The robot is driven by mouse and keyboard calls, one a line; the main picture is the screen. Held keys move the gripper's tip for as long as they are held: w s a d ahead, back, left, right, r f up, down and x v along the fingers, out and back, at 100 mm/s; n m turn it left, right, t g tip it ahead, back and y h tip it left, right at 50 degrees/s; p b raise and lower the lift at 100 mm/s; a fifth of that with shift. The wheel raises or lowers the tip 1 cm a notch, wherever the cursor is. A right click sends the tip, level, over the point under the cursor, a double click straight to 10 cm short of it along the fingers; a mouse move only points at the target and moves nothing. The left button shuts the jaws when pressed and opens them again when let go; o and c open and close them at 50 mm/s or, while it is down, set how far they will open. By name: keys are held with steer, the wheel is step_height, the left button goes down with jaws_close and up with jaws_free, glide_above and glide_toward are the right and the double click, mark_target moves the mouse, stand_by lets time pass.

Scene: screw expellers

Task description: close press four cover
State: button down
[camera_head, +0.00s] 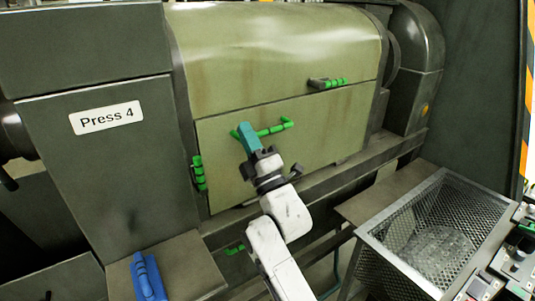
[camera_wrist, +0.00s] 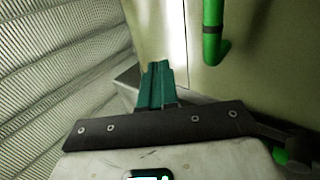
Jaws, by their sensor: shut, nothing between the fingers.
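The olive-green lower cover (camera_head: 300,128) of the press marked "Press 4" (camera_head: 107,117) sits under the curved upper hood (camera_head: 275,45). It looks about flush with the frame, but I cannot tell if it is fully shut. A green bar handle (camera_head: 275,130) crosses its upper part. My gripper (camera_head: 243,127) has its teal fingers together and empty, in front of the cover by the handle's left end. In the wrist view the shut fingers (camera_wrist: 157,68) point forward, left of a green handle (camera_wrist: 212,38) and apart from it. Contact with the cover is unclear.
Green latches sit at the cover's left edge (camera_head: 198,172) and upper right (camera_head: 328,84). A ledge (camera_head: 355,165) runs below. A wire-mesh bin (camera_head: 375,240) stands at the lower right, a control panel (camera_head: 508,262) beside it. A blue object (camera_head: 147,277) lies at lower left.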

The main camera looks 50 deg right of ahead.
steer(key=s+a+b, duration=0.2)
steer(key=s, duration=0.6)
steer(key=shift+r+b, duration=0.2)
steer(key=shift+b, duration=0.15)
steer(key=s+a+f+m+g+y, duration=0.2)
steer(key=a+f+m+g, duration=0.3)
steer(key=f, duration=0.9)
steer(key=s+f+m+g+y, duration=0.25)
steer(key=f+g, duration=0.55)
steer(key=f, duration=0.6)
steer(key=s+a+f+m+g, duration=0.1)
steer(key=s+f+m+g, duration=0.1)
steer(key=s, duration=0.5)
steer(key=s+a+f+m+g+y, duration=0.1)
steer(key=s+a+f+m+g, duration=0.1)
steer(key=s+f+g, duration=0.3)
steer(key=s+a+f+m+g, duration=0.2)
steer(key=s+f, duration=0.4)
steer(key=s, duration=0.3)
steer(key=shift+s+f+m+g, duration=0.15)
steer(key=shift+s+m+g, duration=0.25)
steer(key=shift+m+g, duration=0.6)
steer(key=shift+d+y, duration=0.1)
steer(key=shift+y, duration=0.15)
